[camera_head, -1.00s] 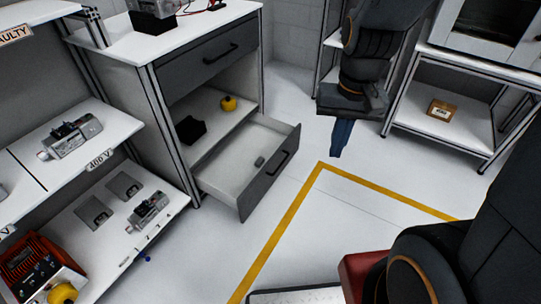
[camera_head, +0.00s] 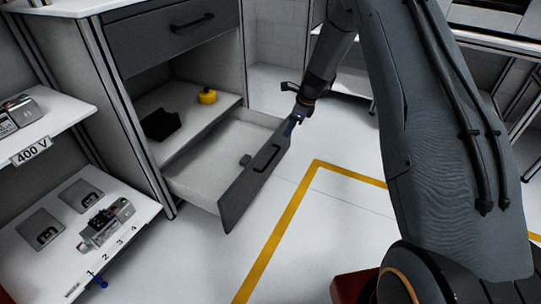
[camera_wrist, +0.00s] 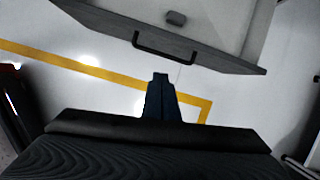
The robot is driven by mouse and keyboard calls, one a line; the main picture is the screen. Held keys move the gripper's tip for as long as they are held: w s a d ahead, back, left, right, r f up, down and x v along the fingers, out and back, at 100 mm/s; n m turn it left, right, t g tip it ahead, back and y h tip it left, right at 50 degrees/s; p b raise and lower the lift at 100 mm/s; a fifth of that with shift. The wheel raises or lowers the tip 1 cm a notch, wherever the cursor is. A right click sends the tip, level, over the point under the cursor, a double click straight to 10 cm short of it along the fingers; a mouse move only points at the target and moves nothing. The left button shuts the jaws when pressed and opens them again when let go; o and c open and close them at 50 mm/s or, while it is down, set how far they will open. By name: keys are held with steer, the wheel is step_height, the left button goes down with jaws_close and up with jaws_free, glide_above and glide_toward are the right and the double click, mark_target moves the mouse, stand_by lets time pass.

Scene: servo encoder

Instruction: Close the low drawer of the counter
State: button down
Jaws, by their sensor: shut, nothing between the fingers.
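The low drawer (camera_head: 252,178) of the counter (camera_head: 112,100) is pulled out, with its white inside showing and a dark handle (camera_head: 268,158) on its grey front. A small dark object (camera_head: 245,160) lies in it. My gripper (camera_head: 289,128) is shut and empty, by the far right end of the drawer front; I cannot tell whether it touches. In the wrist view the gripper (camera_wrist: 160,78) points towards the drawer front (camera_wrist: 170,38), below the handle (camera_wrist: 165,47) in the picture. The upper drawer (camera_head: 175,35) is shut.
An open shelf above the low drawer holds a yellow item (camera_head: 207,97) and a black item (camera_head: 161,124). A shelf unit (camera_head: 60,250) with devices stands at the left. Yellow tape (camera_head: 285,232) marks the clear floor in front of the drawer.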

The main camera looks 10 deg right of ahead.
steer(key=m+b, duration=0.1)
steer(key=m, duration=0.1)
glide_toward(274, 156)
steer(key=a+f+b, duration=0.1)
steer(key=w+a+f+b, duration=0.1)
steer(key=f+b, duration=0.1)
steer(key=w+a+f+b, duration=0.1)
steer(key=shift+f, duration=0.3)
steer(key=shift+w+a+b, duration=0.5)
steer(key=shift+a, duration=0.15)
steer(key=shift+r, duration=0.1)
